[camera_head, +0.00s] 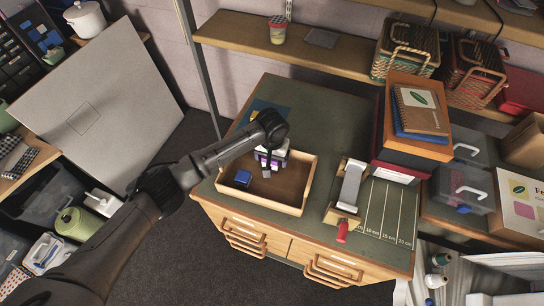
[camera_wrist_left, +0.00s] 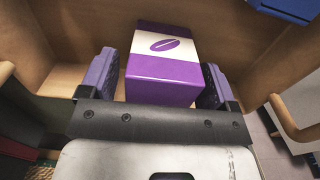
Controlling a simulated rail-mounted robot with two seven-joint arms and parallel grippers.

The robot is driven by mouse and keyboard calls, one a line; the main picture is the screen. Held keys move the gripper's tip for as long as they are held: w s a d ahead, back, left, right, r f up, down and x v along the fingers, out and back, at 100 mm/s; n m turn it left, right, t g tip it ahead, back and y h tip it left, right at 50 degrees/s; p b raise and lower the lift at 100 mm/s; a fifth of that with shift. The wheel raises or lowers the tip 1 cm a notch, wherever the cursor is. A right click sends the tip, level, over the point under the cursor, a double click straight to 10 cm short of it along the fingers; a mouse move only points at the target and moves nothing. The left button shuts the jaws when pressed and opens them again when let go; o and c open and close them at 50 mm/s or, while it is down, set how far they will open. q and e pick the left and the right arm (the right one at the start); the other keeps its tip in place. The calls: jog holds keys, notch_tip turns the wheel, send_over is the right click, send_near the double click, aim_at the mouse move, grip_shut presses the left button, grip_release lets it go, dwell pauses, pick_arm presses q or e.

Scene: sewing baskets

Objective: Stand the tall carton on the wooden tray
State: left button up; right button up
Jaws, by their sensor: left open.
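A purple-and-white carton (camera_head: 278,154) with a leaf-shaped mark is at the back of the wooden tray (camera_head: 262,203), partly hidden by my left arm. In the left wrist view the carton (camera_wrist_left: 163,78) lies between the two open fingers of my left gripper (camera_wrist_left: 158,82), one finger beside each side. A thin gap shows at the left finger; I cannot tell whether the right finger touches. The tray's wooden wall (camera_wrist_left: 60,28) rises behind it. In the head view my left gripper (camera_head: 266,168) is over the tray. My right gripper is not in view.
A small blue box (camera_head: 236,177) lies in the tray's left part; the tray's right part is bare. Stacked books (camera_head: 418,108) stand farther back.

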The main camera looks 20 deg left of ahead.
pick_arm(q)
notch_tip(320, 180, up, 12)
jog(key=b, duration=0.1)
jog(key=shift+r, duration=0.15)
dwell(0.3)
